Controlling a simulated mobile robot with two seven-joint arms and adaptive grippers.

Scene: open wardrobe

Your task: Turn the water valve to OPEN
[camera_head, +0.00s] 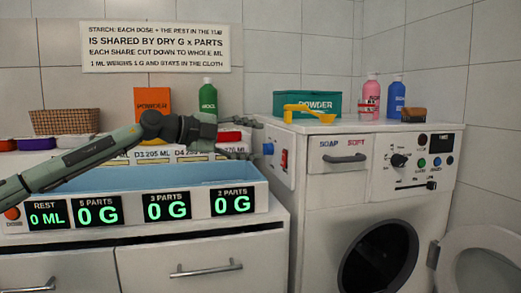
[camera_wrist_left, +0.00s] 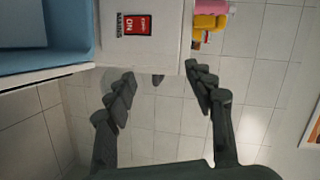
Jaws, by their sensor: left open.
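A small blue knob (camera_head: 268,149), which looks like the water valve, sits on the left side wall of the washing machine (camera_head: 345,200). No OPEN marking is readable. My left gripper (camera_head: 254,140) reaches in from the left, above the blue basin, with its fingertips close to the knob; contact cannot be told. In the left wrist view my left gripper (camera_wrist_left: 160,72) is open. A small dark piece (camera_wrist_left: 158,79) shows between its fingers; I cannot tell what it is. My right gripper is not in view.
A red MAINS switch (camera_head: 284,160) is beside the knob and also shows in the left wrist view (camera_wrist_left: 137,25). A yellow scoop (camera_head: 309,112) and bottles stand on the machine. The blue basin (camera_head: 150,179) is below my arm. The round door (camera_head: 484,263) hangs open.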

